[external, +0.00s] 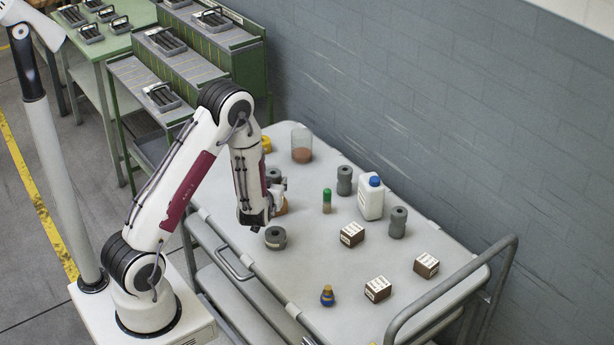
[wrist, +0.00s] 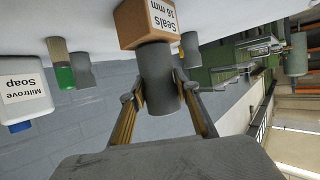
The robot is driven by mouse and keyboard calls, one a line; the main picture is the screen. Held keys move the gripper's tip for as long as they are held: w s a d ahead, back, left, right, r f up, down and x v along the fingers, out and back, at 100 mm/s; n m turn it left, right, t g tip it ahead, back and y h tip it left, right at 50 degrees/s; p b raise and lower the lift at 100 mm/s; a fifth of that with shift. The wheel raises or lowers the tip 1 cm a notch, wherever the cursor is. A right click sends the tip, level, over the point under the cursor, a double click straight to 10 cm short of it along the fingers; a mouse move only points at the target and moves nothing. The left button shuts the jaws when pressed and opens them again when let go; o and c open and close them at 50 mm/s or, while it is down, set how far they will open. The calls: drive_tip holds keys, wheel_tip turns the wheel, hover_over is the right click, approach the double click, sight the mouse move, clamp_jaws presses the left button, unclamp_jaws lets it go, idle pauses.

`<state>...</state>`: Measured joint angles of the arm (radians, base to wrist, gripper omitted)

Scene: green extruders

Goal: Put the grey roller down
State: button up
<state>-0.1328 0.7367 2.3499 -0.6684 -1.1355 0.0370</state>
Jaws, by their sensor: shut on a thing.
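The grey roller (wrist: 158,78) is between the two fingers of my gripper (wrist: 160,98) in the wrist view, which is upside down. One finger presses on each side, and the roller looks upright. One end overlaps the edge of a brown Seals box (wrist: 132,24); I cannot tell whether they touch. In the external view my gripper (external: 277,187) is over the left part of the trolley top (external: 320,262). The arm partly hides it. A grey roller (external: 273,175), probably the held one, shows there.
To the right stand a green-capped jar (external: 326,203), a white soap bottle (external: 371,200) and grey rollers (external: 344,181) (external: 398,223). A short grey cylinder (external: 275,238) is near the front edge. Several label boxes (external: 352,234) stand farther right. A clear beaker (external: 301,147) is behind.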

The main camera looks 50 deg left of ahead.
drive_tip(key=shift+f, duration=0.1)
drive_tip(key=o, duration=1.2)
drive_tip(key=shift+o, duration=0.2)
drive_tip(key=shift+s+d+r, duration=0.1)
drive_tip(key=shift+r, duration=0.1)
drive_tip(key=v, duration=0.7)
drive_tip(key=shift+r, duration=0.1)
